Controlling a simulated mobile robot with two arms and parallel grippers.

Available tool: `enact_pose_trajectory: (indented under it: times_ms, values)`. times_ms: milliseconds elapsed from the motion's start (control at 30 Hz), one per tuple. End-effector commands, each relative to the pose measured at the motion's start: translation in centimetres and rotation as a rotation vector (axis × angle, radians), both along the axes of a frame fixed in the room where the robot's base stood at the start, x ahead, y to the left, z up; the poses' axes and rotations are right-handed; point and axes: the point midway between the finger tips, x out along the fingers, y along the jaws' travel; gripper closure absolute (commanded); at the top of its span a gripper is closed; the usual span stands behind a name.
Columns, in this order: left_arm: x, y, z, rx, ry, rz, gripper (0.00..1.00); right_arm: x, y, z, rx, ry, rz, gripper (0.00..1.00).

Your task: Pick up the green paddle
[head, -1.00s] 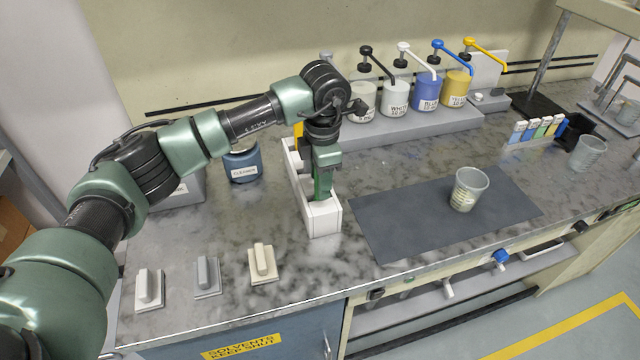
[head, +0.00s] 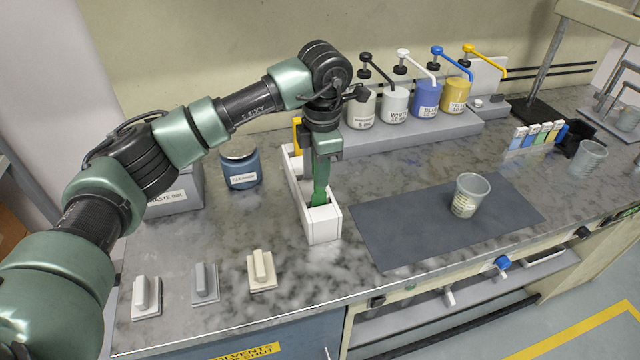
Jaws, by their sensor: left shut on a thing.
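The green paddle (head: 320,194) stands upright in the narrow white rack (head: 323,230) left of the dark mat. Its lower part shows below my left gripper (head: 321,172), which is shut on its upper part from above. The fingers hide the upper part of the paddle. I cannot tell whether its lower end is clear of the rack floor. My right gripper is not in the head view.
A yellow piece (head: 297,132) shows at the rack's back end. Ink pump jars (head: 394,104) stand behind on a grey step. A clear cup (head: 468,195) stands on the dark mat (head: 400,232). A blue cleaner jar (head: 241,168) is left of the rack.

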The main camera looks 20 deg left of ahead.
Motion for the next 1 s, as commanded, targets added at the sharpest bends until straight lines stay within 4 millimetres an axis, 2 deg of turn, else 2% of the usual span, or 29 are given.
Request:
enact_pose_trajectory:
  times_ms: [333, 500, 633, 800, 1000]
  values:
    - [0.1, -0.1, 7.5, -0.001, -0.006, 0.0, 1.0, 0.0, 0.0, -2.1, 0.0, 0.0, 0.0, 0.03]
    - [0.0, -0.1, 11.6, -0.001, -0.004, 0.001, 1.0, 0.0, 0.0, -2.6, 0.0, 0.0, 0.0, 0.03]
    - [0.0, 0.0, 14.0, 0.0, -0.005, 0.001, 1.0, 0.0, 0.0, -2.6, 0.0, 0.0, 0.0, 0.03]
    - [0.0, 0.0, 15.7, 0.0, -0.001, 0.0, 1.0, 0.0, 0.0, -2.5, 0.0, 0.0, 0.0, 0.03]
    - [0.0, 0.0, 16.1, -0.001, 0.0, 0.0, 1.0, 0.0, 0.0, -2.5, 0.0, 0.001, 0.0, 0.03]
